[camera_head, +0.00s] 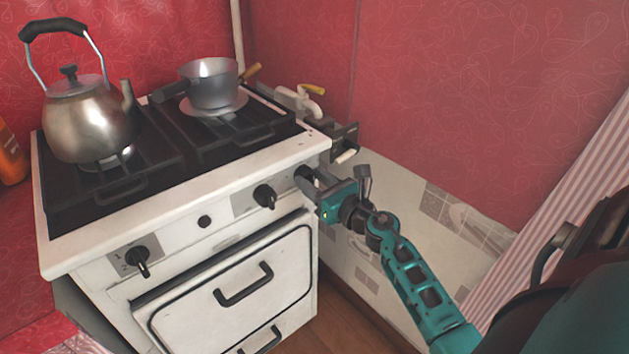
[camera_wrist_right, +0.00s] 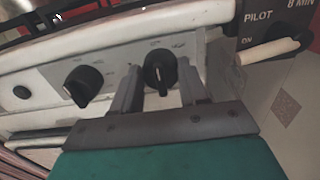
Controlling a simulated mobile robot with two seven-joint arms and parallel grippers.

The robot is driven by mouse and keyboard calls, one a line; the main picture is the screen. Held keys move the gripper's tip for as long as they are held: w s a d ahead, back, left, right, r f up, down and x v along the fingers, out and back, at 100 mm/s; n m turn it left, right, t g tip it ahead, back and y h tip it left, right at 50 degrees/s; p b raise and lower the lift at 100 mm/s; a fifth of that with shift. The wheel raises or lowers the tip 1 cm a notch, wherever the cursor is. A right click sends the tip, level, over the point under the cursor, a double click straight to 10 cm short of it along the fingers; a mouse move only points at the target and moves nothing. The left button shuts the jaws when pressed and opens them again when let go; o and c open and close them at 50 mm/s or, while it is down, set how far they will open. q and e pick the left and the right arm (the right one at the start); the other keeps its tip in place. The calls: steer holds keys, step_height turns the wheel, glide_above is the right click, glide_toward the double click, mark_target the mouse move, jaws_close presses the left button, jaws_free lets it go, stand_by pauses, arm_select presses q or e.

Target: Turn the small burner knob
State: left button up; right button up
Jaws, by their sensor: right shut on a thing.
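The stove (camera_head: 175,230) is white with black round knobs on its front panel. My right gripper (camera_head: 309,181) is at the right end of that panel. In the right wrist view, the rightmost burner knob (camera_wrist_right: 159,68) sits between the two fingers of my right gripper (camera_wrist_right: 158,95), which is shut on it. The knob's pointer ridge looks close to upright in that view. In the head view the gripper mostly hides this knob. A second black knob (camera_head: 265,196) is just left of it and also shows in the right wrist view (camera_wrist_right: 83,86). My left gripper is not in view.
A kettle (camera_head: 92,122) and a saucepan (camera_head: 210,84) stand on the cooktop. A knob with numbers (camera_head: 139,258) and a small black button (camera_head: 204,221) are farther left. Oven handles (camera_head: 244,284) stick out below. A dark box marked PILOT (camera_wrist_right: 275,22) is at right.

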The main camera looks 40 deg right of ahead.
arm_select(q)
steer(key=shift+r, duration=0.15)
arm_select(e)
steer(key=m+p, duration=0.1)
steer(key=m, duration=0.2)
steer(key=m+p, duration=0.1)
steer(key=m, duration=0.2)
steer(key=shift+d+m, duration=0.1)
steer(key=shift+m, duration=0.2)
arm_select(q)
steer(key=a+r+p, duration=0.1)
steer(key=p, duration=0.1)
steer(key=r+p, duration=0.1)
steer(key=p, duration=0.1)
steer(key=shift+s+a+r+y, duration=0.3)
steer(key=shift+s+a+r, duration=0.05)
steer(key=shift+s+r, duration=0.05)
arm_select(e)
steer(key=m, duration=1.1)
steer(key=shift+d+f, duration=0.1)
steer(key=shift+f, duration=0.1)
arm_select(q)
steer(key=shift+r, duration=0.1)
arm_select(e)
steer(key=o, duration=1)
